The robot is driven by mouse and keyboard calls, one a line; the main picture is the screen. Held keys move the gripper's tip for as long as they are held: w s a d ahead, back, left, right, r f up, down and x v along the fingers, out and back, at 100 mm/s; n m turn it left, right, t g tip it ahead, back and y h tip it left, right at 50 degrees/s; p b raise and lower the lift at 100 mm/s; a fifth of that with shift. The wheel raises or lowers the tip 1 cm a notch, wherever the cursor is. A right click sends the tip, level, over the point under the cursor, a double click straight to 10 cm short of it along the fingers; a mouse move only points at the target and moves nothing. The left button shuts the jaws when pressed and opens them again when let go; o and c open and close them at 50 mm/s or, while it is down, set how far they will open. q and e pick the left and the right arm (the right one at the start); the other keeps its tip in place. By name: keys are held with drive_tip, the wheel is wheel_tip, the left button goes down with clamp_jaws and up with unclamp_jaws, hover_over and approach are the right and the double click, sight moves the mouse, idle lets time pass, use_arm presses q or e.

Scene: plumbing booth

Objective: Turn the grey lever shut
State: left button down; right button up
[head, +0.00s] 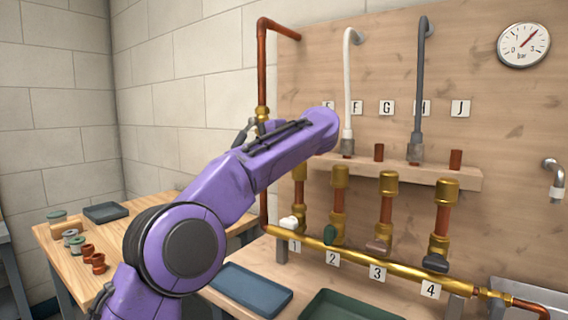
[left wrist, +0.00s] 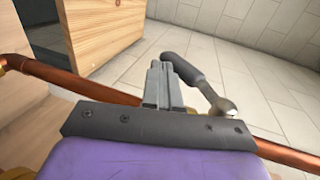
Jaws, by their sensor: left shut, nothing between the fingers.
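A dark grey lever (left wrist: 188,70) with a metal hub shows in the left wrist view, beside the copper pipe. It slants up and left from its hub, and its upper end lies close to my left gripper's fingertips. My left gripper (left wrist: 158,72) is shut and empty, on the lever's left side; I cannot tell whether they touch. In the head view my left gripper (head: 243,136) is at the brass valve on the upright copper pipe (head: 262,65), small and partly hidden by my purple arm. My right gripper is in neither view.
Several brass valves stand on the brass manifold (head: 350,262), with white, green, brownish and dark handles. A wooden bench (head: 150,212) with small spools is at left. Blue (head: 250,288) and green (head: 345,305) trays lie in front. A gauge (head: 523,45) hangs upper right.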

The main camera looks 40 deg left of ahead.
use_arm(q)
drive_tip(key=shift+a+r+y+b, duration=0.15)
drive_tip(key=shift+a+y+b, duration=0.5)
drive_tip(key=shift+b, duration=0.15)
drive_tip(key=shift+a+r+y+b, duration=0.15)
drive_tip(key=shift+a+y+b, duration=0.45)
drive_tip(key=shift+b, duration=0.2)
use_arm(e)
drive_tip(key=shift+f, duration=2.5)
use_arm(q)
drive_tip(key=shift+a+r, duration=0.1)
